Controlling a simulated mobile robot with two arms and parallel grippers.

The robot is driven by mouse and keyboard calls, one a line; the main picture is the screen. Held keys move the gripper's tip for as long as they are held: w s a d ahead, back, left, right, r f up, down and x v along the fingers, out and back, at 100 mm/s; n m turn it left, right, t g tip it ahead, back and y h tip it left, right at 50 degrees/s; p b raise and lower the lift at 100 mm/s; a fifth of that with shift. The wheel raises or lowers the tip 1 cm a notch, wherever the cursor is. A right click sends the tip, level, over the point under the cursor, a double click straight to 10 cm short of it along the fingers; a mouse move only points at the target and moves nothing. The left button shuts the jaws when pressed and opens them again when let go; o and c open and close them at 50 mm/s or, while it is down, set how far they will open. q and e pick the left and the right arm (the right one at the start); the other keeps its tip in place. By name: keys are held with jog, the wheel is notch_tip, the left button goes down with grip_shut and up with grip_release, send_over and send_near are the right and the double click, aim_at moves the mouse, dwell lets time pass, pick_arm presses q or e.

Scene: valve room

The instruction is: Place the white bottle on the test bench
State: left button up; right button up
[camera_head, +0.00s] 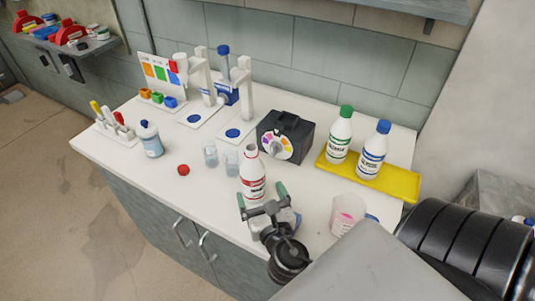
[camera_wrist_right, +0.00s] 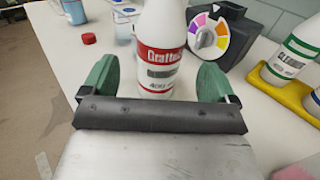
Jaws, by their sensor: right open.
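A white bottle with a red-and-white label (camera_head: 252,178) stands upright and uncapped on the white bench top (camera_head: 310,215). Its label also shows in the right wrist view (camera_wrist_right: 160,65). My right gripper (camera_head: 261,194) is open at the near side of this bottle. In the wrist view its two green fingers stand left and right of the bottle's lower part, with gaps visible. The bottle's base is partly hidden by the gripper. Two other white bottles, one green-capped (camera_head: 340,135) and one blue-capped (camera_head: 372,150), stand on a yellow tray (camera_head: 400,186). My left gripper is not in view.
A black box with a colour dial (camera_head: 285,137) is behind. A pink-filled beaker (camera_head: 346,214) stands right of the gripper.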

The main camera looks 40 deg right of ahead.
jog(key=b+v, duration=0.1)
jog(key=v, duration=0.3)
jog(key=shift+s+a+f, duration=0.1)
jog(key=shift+s, duration=0.1)
jog(key=shift+s+a, duration=0.15)
jog(key=shift+s, duration=0.3)
